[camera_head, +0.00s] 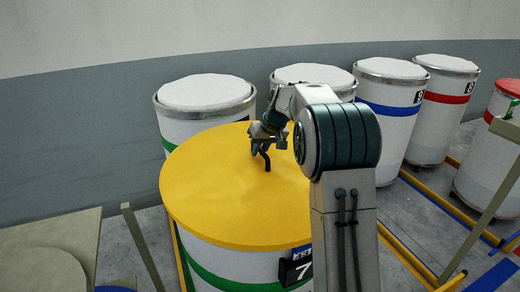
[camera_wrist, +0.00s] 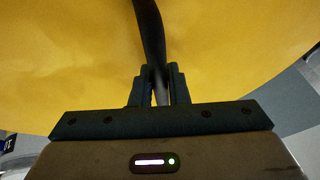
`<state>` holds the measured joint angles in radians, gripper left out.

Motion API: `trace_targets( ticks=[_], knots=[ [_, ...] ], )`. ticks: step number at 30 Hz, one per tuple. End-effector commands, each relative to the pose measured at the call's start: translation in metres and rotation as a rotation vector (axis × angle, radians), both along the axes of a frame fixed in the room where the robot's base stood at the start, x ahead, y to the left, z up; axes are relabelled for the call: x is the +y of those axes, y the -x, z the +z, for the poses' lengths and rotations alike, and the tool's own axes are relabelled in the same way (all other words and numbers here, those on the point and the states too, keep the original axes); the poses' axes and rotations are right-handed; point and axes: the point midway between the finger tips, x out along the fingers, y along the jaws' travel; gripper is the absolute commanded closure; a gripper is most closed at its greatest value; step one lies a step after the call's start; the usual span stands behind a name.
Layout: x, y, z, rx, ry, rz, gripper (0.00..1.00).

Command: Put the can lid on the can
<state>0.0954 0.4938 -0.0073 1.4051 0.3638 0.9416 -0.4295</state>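The can lid (camera_head: 215,195) is a large yellow disc with a black upright handle (camera_head: 267,162) near its middle. It lies over the top of a white can (camera_head: 225,262) with a green band and a number 7 tag. Whether the lid rests on the rim or hangs just above it I cannot tell; the rim is hidden under it. My gripper (camera_head: 261,143) is at the handle. In the wrist view, my gripper's fingers (camera_wrist: 159,88) stand close on both sides of the handle (camera_wrist: 149,30), shut on it, with the yellow lid (camera_wrist: 70,60) filling the background.
White cans with pale tops (camera_head: 205,92) (camera_head: 388,120) stand behind along the grey wall. A red-topped can (camera_head: 485,170) is at the far right. Yellow floor rails (camera_head: 425,222) run to the right. A beige surface (camera_head: 50,245) is at the lower left.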

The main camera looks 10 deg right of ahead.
Motion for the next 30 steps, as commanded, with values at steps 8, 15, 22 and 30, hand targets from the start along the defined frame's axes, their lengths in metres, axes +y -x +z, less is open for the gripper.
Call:
trace_targets(
  ticks=[8, 15, 22, 30],
  knots=[
    [0.000, 0.000, 0.000, 0.000, 0.000, 0.000, 0.64],
    [-0.003, 0.003, 0.011, -0.003, 0.000, -0.001, 0.64],
    [-0.015, 0.019, 0.053, -0.006, 0.002, -0.001, 0.64],
    [-0.027, 0.036, 0.098, -0.002, 0.001, -0.001, 0.64]
  ],
)
